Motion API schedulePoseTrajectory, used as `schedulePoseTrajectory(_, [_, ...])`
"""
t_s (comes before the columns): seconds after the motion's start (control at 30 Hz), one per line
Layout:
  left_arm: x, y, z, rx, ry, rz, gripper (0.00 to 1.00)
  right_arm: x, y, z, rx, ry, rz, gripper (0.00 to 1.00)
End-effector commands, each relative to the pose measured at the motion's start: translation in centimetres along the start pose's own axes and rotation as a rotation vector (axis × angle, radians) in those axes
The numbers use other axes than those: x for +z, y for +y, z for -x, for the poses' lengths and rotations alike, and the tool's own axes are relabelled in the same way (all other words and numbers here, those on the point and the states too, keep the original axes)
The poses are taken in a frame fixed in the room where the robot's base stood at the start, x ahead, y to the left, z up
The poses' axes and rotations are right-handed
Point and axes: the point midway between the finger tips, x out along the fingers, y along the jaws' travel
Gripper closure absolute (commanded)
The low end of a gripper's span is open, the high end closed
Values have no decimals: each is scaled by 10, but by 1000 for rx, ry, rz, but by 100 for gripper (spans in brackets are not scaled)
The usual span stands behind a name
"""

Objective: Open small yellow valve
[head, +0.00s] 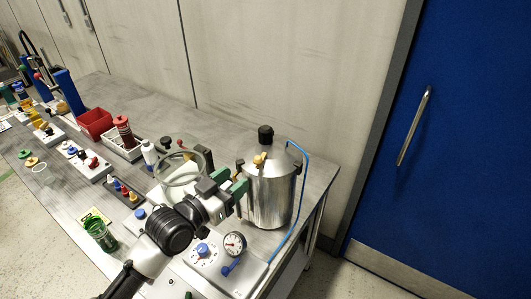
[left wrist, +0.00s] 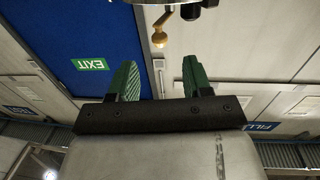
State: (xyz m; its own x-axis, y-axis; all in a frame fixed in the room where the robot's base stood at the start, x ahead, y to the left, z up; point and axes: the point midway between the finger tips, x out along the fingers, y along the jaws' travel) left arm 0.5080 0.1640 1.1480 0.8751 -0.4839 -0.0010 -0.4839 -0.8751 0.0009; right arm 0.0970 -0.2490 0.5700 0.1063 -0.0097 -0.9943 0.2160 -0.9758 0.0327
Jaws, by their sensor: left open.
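The small yellow valve (head: 259,159) sits high on the side of a shiny metal drum (head: 270,200) with a black knob (head: 265,134) on top. In the left wrist view the valve (left wrist: 159,32) hangs from a metal fitting at the top edge, beyond the fingertips and roughly in line with the gap between them. My left gripper (head: 233,178) is open, its green fingers at the drum's left side, a little below the valve. In the left wrist view the gripper (left wrist: 159,68) has nothing between its fingers. My right gripper is not in view.
A blue tube (head: 304,180) runs down the drum's right side. A pressure gauge (head: 235,244) and blue-handled valve (head: 231,267) stand in front. A clear ring-topped vessel (head: 181,168) is behind my arm. A red bin (head: 94,122) stands further left. The table ends just right of the drum.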

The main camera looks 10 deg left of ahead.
Motion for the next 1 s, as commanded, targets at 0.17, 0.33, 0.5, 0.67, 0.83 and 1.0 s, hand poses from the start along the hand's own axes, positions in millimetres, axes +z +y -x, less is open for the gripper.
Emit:
schedulePoseTrajectory(0.17, [-4, 0, -34, 0, -1, 3, 51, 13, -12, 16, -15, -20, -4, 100])
schedulePoseTrajectory(0.33, [-4, 1, -66, 0, -1, 1, 51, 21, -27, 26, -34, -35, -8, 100])
schedulePoseTrajectory(0.5, [-1, 0, -87, 0, -2, -1, 51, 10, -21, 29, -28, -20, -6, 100])
schedulePoseTrajectory(0.67, [0, 1, -95, 0, -3, 0, 51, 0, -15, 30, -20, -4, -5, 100])
schedulePoseTrajectory(0.83, [1, 1, -96, 1, -4, 0, 51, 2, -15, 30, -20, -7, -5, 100])
schedulePoseTrajectory(1.0, [1, 1, -96, 0, -4, -1, 60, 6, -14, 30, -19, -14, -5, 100])
